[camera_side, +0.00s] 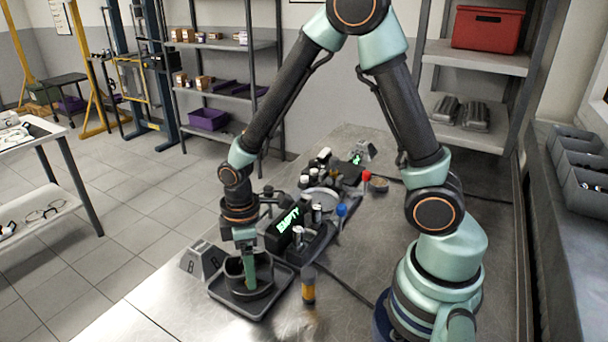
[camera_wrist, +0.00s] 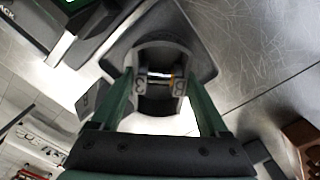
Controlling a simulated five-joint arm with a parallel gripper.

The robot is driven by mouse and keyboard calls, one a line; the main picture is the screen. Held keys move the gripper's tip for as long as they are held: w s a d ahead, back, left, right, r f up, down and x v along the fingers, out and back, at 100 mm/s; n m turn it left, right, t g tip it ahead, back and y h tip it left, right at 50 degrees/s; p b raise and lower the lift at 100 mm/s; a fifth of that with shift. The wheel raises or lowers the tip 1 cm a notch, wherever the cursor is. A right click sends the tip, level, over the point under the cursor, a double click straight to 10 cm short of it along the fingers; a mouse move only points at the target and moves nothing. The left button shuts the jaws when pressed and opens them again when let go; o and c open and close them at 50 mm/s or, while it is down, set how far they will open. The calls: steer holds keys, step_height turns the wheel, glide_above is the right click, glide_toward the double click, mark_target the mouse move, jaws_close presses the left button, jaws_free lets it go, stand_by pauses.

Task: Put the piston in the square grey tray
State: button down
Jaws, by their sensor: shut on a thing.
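The piston (camera_side: 233,274) is a dark, round, hollow part. My gripper (camera_side: 250,286) points straight down and is shut on it. In the wrist view the fingers close on the piston (camera_wrist: 158,104) from both sides, near marks that read "3" and a bright metal bit. The square grey tray (camera_side: 217,294) lies on the bench, with a low raised rim. The piston is within the tray's outline. I cannot tell whether its underside touches the tray floor. The tray also shows behind the piston in the wrist view (camera_wrist: 205,66).
A grey lettered block (camera_side: 202,260) stands left of the tray. Behind it are a dark unit with a green "EMPTY" display (camera_side: 289,219) and several small metal parts. An amber bottle (camera_side: 308,286) stands to the right. Blue (camera_side: 341,211) and red (camera_side: 366,177) handled tools stand farther back.

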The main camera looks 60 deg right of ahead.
steer(key=shift+f, duration=0.3)
jaws_free()
steer(key=shift+f, duration=0.15)
step_height(320, 180, up, 12)
steer(key=r, duration=0.1)
steer(key=s+d+r+m+t, duration=0.5)
steer(key=d+r+m, duration=0.1)
steer(key=r+m, duration=0.3)
steer(key=shift+r+t, duration=0.15)
steer(key=shift+t, duration=0.15)
stand_by(0.4)
